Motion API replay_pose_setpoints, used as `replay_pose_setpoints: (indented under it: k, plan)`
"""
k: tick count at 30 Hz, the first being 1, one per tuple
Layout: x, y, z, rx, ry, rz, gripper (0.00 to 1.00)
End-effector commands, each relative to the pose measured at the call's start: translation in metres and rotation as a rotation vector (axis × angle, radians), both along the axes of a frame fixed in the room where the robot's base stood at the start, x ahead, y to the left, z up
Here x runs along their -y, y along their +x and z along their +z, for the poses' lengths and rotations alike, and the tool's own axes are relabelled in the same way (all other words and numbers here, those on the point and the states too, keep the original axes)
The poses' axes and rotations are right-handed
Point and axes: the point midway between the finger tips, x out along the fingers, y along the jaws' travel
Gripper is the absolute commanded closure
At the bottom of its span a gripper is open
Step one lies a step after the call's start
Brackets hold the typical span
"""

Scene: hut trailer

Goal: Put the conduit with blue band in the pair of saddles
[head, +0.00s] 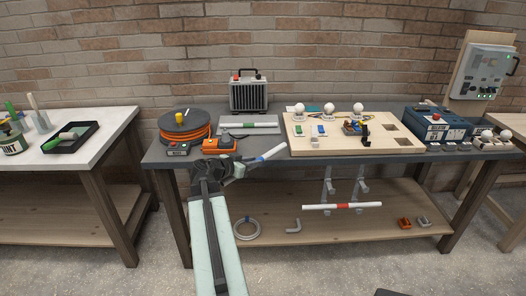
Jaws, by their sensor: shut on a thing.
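The white conduit with a blue band (270,153) slants up to the right over the front of the dark workbench top. My gripper (240,166) is shut on its lower left part, and its right end sticks out free. A pair of grey brackets (328,188) (361,187), which look like the saddles, shows below the bench top's front edge. Their upturned hooks appear empty. A white conduit with a red band (342,206) lies level just below the hooks; I cannot tell what it rests on.
A conduit with a green band (249,125) lies on a grey plate on the bench. An orange cable reel (186,128), an orange tool (218,144), a heater (248,93) and a wooden lamp board (300,145) crowd the top. A grey coil (247,229) lies on the lower shelf (285,250).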

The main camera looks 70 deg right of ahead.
Motion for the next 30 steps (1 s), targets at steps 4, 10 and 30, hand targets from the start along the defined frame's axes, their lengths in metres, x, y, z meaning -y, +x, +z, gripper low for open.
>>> replay_pose_setpoints:
  k: [4, 10, 30]
  plan:
    - [0.025, 0.009, -0.002, 0.000, 0.000, -0.002, 1.00]
    - [0.086, 0.031, -0.009, 0.000, 0.000, -0.003, 1.00]
    - [0.152, 0.051, -0.042, 0.000, 0.001, -0.003, 1.00]
